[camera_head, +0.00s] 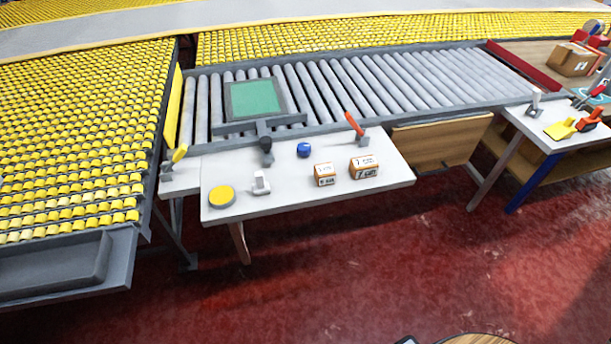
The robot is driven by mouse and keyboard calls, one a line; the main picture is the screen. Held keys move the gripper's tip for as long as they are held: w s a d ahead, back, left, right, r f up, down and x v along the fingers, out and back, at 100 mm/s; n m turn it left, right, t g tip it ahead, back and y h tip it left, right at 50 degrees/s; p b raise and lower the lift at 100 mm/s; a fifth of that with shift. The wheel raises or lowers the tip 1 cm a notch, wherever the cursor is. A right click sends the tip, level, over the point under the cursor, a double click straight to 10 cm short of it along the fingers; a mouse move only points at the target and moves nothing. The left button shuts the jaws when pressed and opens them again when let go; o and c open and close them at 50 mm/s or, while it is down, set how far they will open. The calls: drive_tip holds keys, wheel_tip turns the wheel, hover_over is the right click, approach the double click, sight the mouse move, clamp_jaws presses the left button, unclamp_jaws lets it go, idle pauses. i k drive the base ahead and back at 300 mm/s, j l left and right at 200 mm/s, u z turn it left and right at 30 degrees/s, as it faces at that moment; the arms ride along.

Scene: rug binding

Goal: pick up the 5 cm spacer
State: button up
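Two orange-brown blocks with white labels stand on the white table (285,200). The smaller block (325,174) is left of the larger block (364,167), with a narrow gap between them. The larger one's label seems to start with a 7. The smaller one's print is too small to read surely; it may be the 5 cm spacer. Both rest upright and nothing touches them. My gripper is not in view.
The table also holds a yellow disc (221,196), a white clamp-like piece (261,183), a blue round object (304,149) and a red-handled tool (355,126). A roller conveyor (410,85) runs behind. Red floor (350,260) in front is open. A round wooden top (477,340) shows at the bottom edge.

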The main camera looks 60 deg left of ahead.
sight(325, 174)
drive_tip(key=u, duration=2.25)
